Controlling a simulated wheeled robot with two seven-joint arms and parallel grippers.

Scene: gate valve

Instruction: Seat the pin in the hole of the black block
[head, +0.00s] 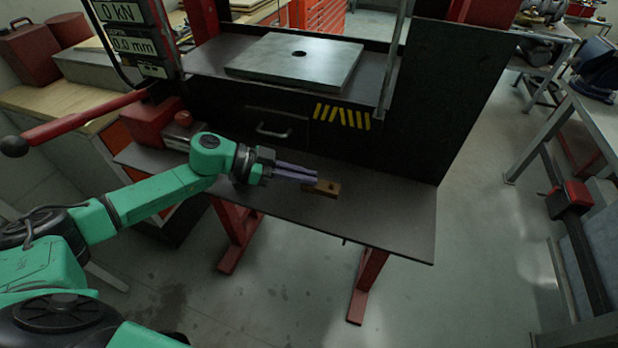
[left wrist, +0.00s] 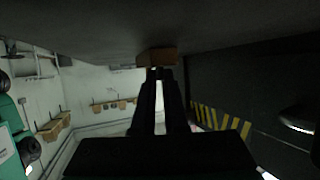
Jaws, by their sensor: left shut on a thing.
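My left gripper (head: 313,176) reaches in from the left, low over the dark shelf, its two purple fingers pointing right. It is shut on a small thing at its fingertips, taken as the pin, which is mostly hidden. A brown block (head: 329,190) with a dark spot on top, perhaps its hole, sits at the fingertips, a little to their right; I see no clearly black block. In the left wrist view the brown block (left wrist: 157,56) is just beyond the fingertips (left wrist: 158,72). I cannot tell whether the pin touches it. My right gripper is not in view.
The dark shelf (head: 390,215) is clear right of the block. Behind stands the press, with a drawer handle (head: 273,131), yellow stripes (head: 342,116) and a metal plate (head: 295,62) above. A red lever (head: 85,118) sticks out at left.

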